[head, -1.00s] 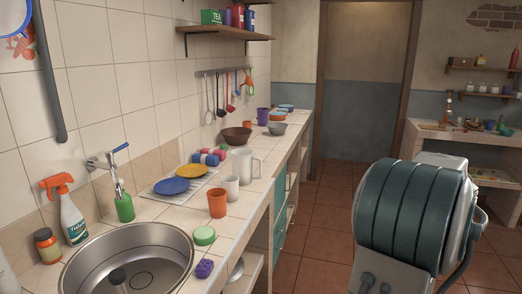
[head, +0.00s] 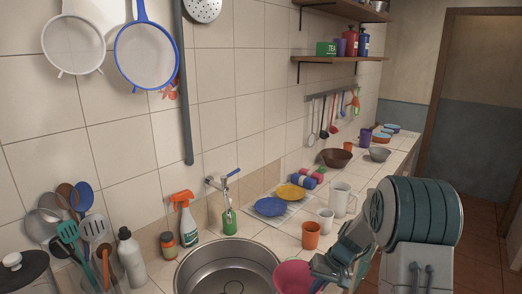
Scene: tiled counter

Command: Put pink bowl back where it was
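The pink bowl (head: 292,278) is at the bottom edge of the head view, in front of the right rim of the sink. Its lower part is cut off by the frame. My gripper (head: 325,270) is at the bowl's right rim and appears shut on it; the fingertips are small and partly hidden against the bowl. My arm reaches in from the right. The bowl hides part of the counter beside the sink.
The round metal sink (head: 225,255) is left of the bowl. An orange cup (head: 311,235), a white mug (head: 326,220) and a white pitcher (head: 341,199) stand close beyond my gripper. A spray bottle (head: 186,214) and utensils (head: 85,235) stand on the left.

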